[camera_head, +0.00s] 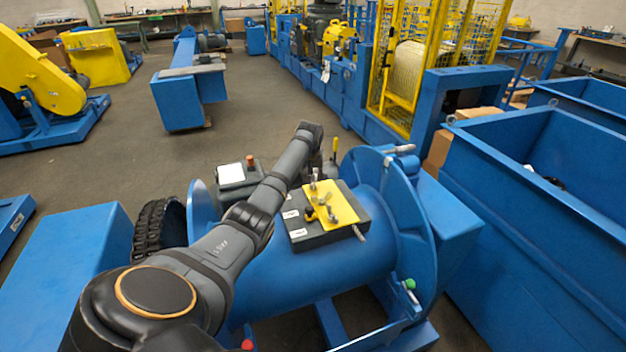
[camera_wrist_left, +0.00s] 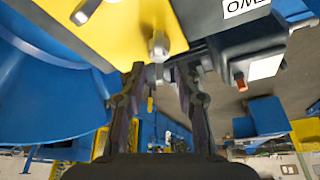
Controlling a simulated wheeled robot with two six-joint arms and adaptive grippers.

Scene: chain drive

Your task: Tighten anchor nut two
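A yellow plate (camera_head: 342,207) lies on a dark block (camera_head: 310,238) on top of the blue drum. Several metal fasteners and a dark-yellow knob (camera_head: 309,213) stand on or beside the plate. A metal nut or bolt end (camera_wrist_left: 158,46) sits at the plate's edge. My left gripper (camera_wrist_left: 160,72) is open, its fingers on either side just short of that metal piece; contact cannot be told. In the head view its fingers are mostly hidden at the arm's end. My right gripper is out of view.
The blue drum (camera_head: 290,277) with round flanges (camera_head: 385,205) is under the block. A small box with a white top and orange button (camera_head: 238,174) stands behind my left arm. A large blue bin (camera_head: 545,225) is at right.

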